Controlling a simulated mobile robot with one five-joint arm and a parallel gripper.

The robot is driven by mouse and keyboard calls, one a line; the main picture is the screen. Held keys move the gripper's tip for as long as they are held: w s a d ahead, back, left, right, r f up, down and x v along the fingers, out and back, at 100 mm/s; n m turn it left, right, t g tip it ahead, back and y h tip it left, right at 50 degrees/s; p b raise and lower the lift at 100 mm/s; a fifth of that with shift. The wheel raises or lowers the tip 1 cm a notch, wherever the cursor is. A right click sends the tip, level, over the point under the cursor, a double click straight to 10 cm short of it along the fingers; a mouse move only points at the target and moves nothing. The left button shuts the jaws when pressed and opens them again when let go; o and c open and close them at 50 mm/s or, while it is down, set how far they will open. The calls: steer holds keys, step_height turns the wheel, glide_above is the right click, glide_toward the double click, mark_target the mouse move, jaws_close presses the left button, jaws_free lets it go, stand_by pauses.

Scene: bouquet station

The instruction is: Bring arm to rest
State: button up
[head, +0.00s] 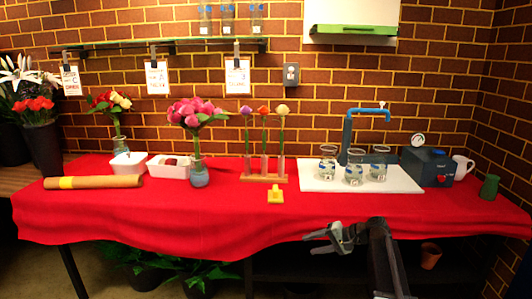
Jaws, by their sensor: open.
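My gripper (335,238) is in front of the table's front edge, in the lower middle of the head view. Its jaws are apart and nothing shows between them. My arm (385,258) runs up from the bottom edge to the right of the gripper. The red-covered table (230,220) stands behind the gripper. The gripper appears clear of the things on the table.
Several glasses (354,174) stand on a white board (315,183). A rolled tube (95,182) lies at left.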

steer(key=s+a+f+n+g+h, duration=0.25)
steer(key=s+a+f, duration=0.25)
steer(key=s, duration=0.4)
steer(key=s+a+f+n+g+h, duration=0.2)
steer(key=s+a+f+h, duration=0.25)
steer(key=s, duration=0.35)
steer(key=s+d+f+h, duration=0.2)
steer(key=s+d+h, duration=0.2)
steer(key=s+d, duration=0.4)
step_height(320, 180, up, 30)
steer(key=w+p, duration=0.1)
steer(key=p, duration=2.9)
steer(key=shift+w+d, duration=0.3)
steer(key=shift+w, duration=0.05)
